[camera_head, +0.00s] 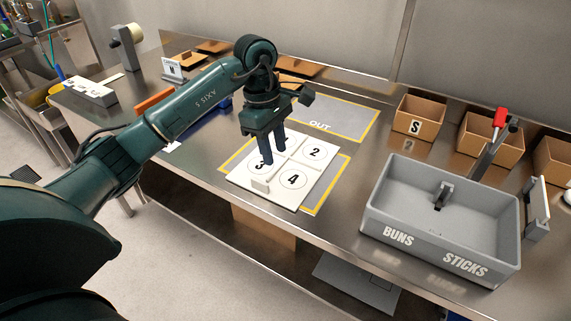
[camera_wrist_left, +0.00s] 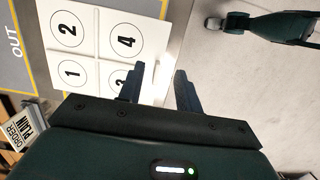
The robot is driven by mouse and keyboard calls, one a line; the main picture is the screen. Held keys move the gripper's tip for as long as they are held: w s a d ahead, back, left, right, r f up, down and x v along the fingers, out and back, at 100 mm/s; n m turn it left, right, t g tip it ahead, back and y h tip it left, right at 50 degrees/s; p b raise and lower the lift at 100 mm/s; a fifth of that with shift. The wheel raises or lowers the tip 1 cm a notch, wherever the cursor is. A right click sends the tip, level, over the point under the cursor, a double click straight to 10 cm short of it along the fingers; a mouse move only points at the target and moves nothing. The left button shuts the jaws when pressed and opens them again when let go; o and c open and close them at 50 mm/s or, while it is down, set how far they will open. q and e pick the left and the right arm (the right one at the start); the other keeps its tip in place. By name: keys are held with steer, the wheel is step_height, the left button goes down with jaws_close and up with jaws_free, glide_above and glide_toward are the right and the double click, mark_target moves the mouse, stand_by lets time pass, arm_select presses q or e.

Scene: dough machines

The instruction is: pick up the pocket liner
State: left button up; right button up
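A white square panel (camera_head: 296,172) with four numbered circles lies on the counter, and I take it to be the pocket liner. It also shows in the left wrist view (camera_wrist_left: 97,47). A small white upright tab (camera_head: 261,185) stands at its front edge by circle 3. My left gripper (camera_head: 274,151) points down above the panel near circle 3, partly hiding it. In the left wrist view its two fingers (camera_wrist_left: 158,88) are spread apart. The tab (camera_wrist_left: 146,80) shows between them, with no visible grip on it. My right gripper is not in view.
A cardboard box marked S (camera_head: 417,118) stands at the back. The yellow-edged OUT area (camera_head: 345,118) is clear. An ORDER PLAIN sign (camera_wrist_left: 28,128) shows in the left wrist view.

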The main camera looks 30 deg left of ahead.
arm_select(q)
steer(key=a+r+y, duration=0.2)
steer(key=a, duration=0.2)
glide_above(260, 181)
step_height(260, 181, down, 7)
steer(key=shift+w, duration=0.15)
steer(key=shift+f+p, duration=0.7)
steer(key=shift+f, duration=2.3)
steer(key=shift+c, duration=0.4)
jaws_close()
steer(key=shift+r, duration=0.1)
